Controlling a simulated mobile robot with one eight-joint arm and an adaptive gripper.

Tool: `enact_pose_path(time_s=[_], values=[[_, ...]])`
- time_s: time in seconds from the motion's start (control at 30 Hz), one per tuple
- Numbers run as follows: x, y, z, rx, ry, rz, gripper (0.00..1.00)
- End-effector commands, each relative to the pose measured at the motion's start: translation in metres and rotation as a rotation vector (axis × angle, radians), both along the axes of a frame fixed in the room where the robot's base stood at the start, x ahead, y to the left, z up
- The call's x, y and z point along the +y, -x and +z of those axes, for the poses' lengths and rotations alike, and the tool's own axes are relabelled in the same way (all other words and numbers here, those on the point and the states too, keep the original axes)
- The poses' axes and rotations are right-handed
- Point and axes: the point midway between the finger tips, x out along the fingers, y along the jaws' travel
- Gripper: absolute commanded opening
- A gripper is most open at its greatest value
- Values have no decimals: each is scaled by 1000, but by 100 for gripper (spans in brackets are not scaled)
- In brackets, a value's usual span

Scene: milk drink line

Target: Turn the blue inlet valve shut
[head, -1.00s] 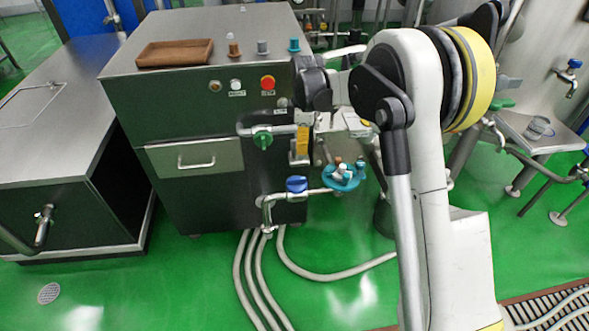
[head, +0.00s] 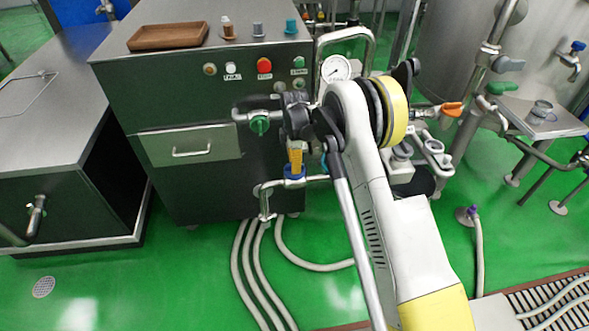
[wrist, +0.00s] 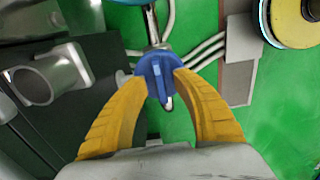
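The blue inlet valve (head: 294,172) is a blue handle on a steel pipe low at the cabinet's front. In the wrist view the blue handle (wrist: 156,72) lies at the fingertips, with a raised ridge across its middle. My gripper (head: 295,160) is just above the handle, pointing down. In the wrist view my gripper (wrist: 160,78) has its yellow fingers apart, one on each side of the handle. The fingertips overlap the handle's outer edges, and I cannot tell whether they touch it. The central ridge stands clear of both fingers.
A green valve (head: 260,124) sits on a pipe just left of my arm. The cabinet has a drawer (head: 190,145), buttons and a brown tray (head: 168,36) on top. Pale hoses (head: 245,270) run over the green floor below the valve. A pressure gauge (head: 336,68) stands behind my arm.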

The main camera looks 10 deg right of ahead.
Motion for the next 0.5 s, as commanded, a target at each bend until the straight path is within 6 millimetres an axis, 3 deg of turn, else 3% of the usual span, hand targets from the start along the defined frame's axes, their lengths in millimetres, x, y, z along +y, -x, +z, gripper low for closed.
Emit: enact_pose_path(time_s=[0.37, 0.47, 0.5], values=[[0, 0, -7, 0, 0, 0, 33], [0, 0, -6, 0, 0, -1, 5], [0, 0, -6, 0, 0, -1, 0]])
